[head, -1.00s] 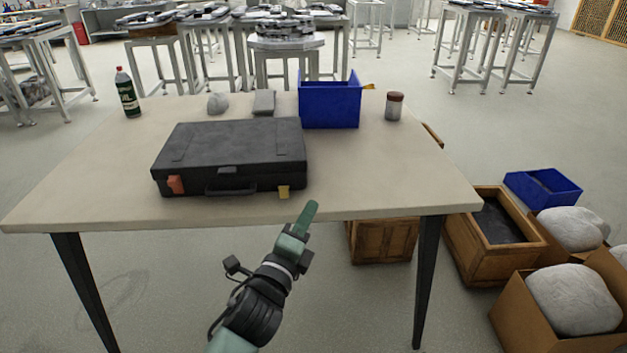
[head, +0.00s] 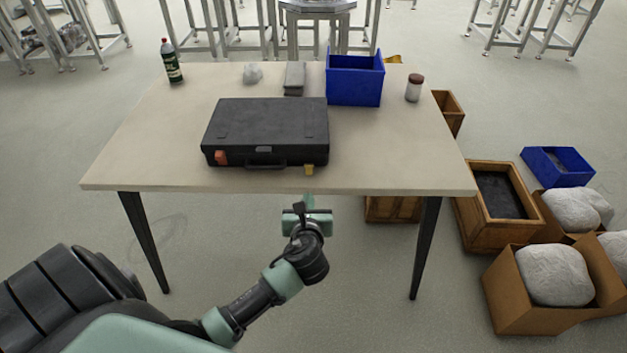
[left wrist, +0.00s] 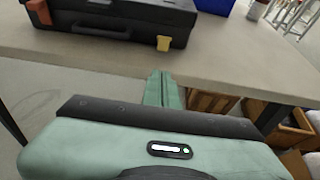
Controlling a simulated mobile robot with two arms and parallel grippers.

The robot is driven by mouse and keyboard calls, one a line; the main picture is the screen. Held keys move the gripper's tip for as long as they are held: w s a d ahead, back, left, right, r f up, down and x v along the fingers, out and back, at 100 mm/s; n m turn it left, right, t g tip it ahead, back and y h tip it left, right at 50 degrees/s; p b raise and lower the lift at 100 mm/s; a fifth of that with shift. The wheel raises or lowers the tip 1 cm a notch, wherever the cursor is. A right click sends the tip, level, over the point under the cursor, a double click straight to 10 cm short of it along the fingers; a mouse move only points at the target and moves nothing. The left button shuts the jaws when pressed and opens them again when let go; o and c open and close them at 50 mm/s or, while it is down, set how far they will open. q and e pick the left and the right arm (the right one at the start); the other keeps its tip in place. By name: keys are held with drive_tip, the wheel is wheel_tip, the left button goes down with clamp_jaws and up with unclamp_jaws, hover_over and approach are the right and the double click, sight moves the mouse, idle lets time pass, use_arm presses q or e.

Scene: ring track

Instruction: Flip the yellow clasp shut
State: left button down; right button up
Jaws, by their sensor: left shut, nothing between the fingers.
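The black case (head: 265,130) lies closed on the table, its front with the handle facing me. The yellow clasp (head: 309,170) is at the right end of the front and hangs down below the lid edge; it also shows in the left wrist view (left wrist: 163,43). An orange clasp (head: 221,157) is at the left end of the front. My left gripper (head: 308,201) is shut and empty, in front of the table's near edge and just below the yellow clasp in the picture, apart from it. In the left wrist view its fingers (left wrist: 160,88) point toward the table edge. My right gripper is out of view.
On the table (head: 400,170) a blue bin (head: 354,85), a jar (head: 414,88), a grey block (head: 294,78), a pale lump (head: 252,74) and a bottle (head: 172,62) stand behind the case. Wooden crates and boxes stand on the floor at right.

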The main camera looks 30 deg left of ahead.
sight(309, 184)
use_arm(q)
drive_tip(key=x, duration=1)
drive_tip(key=shift+b, duration=0.3)
